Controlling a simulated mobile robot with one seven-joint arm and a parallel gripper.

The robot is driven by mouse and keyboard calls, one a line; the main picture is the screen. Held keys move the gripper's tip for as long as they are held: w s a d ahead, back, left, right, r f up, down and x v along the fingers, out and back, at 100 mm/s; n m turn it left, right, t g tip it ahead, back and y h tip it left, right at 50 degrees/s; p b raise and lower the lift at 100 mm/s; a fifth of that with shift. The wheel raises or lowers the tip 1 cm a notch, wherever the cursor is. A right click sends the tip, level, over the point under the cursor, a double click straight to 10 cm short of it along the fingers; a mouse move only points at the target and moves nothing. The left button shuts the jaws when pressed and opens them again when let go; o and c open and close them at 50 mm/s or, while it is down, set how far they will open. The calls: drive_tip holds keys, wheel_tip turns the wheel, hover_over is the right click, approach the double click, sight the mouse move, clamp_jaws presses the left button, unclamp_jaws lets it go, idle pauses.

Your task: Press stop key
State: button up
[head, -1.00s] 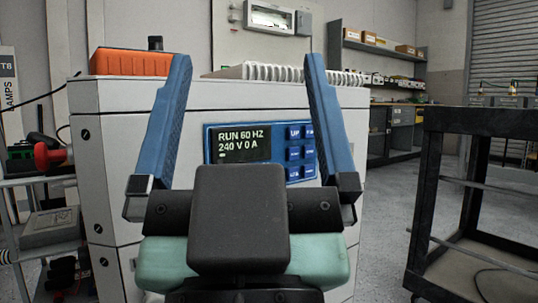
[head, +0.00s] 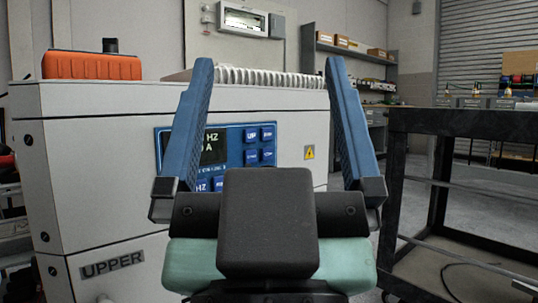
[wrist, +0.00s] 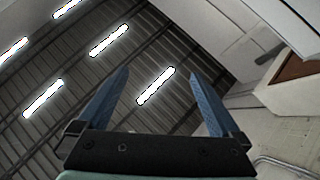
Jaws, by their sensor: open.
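The blue control panel (head: 232,160) is on the front of a pale grey cabinet (head: 90,130). Its dark display (head: 213,146) shows "HZ" and "A", the rest hidden behind my left finger. Blue keys (head: 259,144) sit to the right of the display and below it; one reads "UP". I cannot tell which is the stop key, as some keys are hidden or too small to read. My gripper (head: 270,75) is open and empty, pointing up in front of the panel. In the wrist view my gripper (wrist: 158,80) faces the ceiling lights, with no panel in sight.
An orange case (head: 92,65) and a white finned part (head: 255,76) are on top of the cabinet. A yellow warning label (head: 309,152) is right of the panel. A black cart (head: 465,122) stands at the right. Floor shows between cabinet and cart.

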clamp_jaws()
idle(0.3)
idle(1.2)
